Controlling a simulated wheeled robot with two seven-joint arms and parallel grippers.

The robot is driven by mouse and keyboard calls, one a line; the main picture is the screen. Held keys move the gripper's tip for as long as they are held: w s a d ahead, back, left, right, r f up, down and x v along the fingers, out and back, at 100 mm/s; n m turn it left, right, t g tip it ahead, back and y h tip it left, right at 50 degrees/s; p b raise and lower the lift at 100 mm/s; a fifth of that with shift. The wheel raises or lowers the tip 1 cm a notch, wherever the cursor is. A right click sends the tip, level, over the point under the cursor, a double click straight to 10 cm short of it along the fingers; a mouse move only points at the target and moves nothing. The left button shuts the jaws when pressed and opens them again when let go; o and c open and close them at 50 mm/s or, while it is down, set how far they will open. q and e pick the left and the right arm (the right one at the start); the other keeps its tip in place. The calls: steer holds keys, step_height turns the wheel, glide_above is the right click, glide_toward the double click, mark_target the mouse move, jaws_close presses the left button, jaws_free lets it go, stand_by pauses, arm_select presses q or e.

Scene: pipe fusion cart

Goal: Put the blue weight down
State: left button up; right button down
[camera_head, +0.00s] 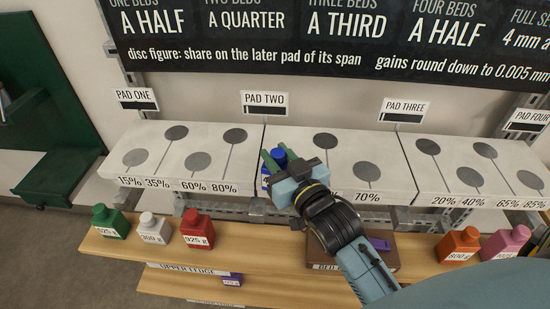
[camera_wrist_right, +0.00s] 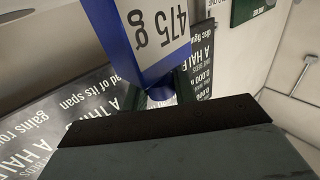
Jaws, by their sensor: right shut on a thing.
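The blue weight (camera_head: 266,178) is between the fingers of my right gripper (camera_head: 275,158), over the left part of the pad two block in the head view. Most of it is hidden behind the gripper. The right wrist view shows the blue weight (camera_wrist_right: 140,55) close up, with a 475 g label, gripped at its narrow neck. I cannot tell whether its base touches the pad. Pad two (camera_head: 300,140) has grey discs; the disc near the gripper is covered, and a 70% label shows to the right. My left gripper is out of view.
Pad one (camera_head: 205,140) and pad three (camera_head: 405,150) adjoin on either side. On the wooden ledge (camera_head: 130,250) stand green (camera_head: 108,222), white (camera_head: 153,229), red (camera_head: 197,230), orange (camera_head: 459,245) and pink (camera_head: 505,243) weights. Upright pad signs stand behind the pads.

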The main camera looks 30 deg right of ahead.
steer(key=w+d+r+n+y+p, duration=0.2)
steer(key=w+d+r+y+p, duration=0.15)
steer(key=d+r, duration=0.45)
steer(key=f, duration=0.6)
steer(key=w+f+b, duration=0.1)
steer(key=f, duration=0.2)
steer(key=shift+f, duration=0.2)
steer(key=shift+f, duration=0.15)
steer(key=c, duration=1.1)
jaws_free()
steer(key=shift+a+f, duration=0.1)
steer(key=shift+s, duration=0.2)
steer(key=v, duration=1.1)
steer(key=shift+s+d+r, duration=0.25)
steer(key=shift+s+r, duration=0.05)
steer(key=shift+r, duration=0.05)
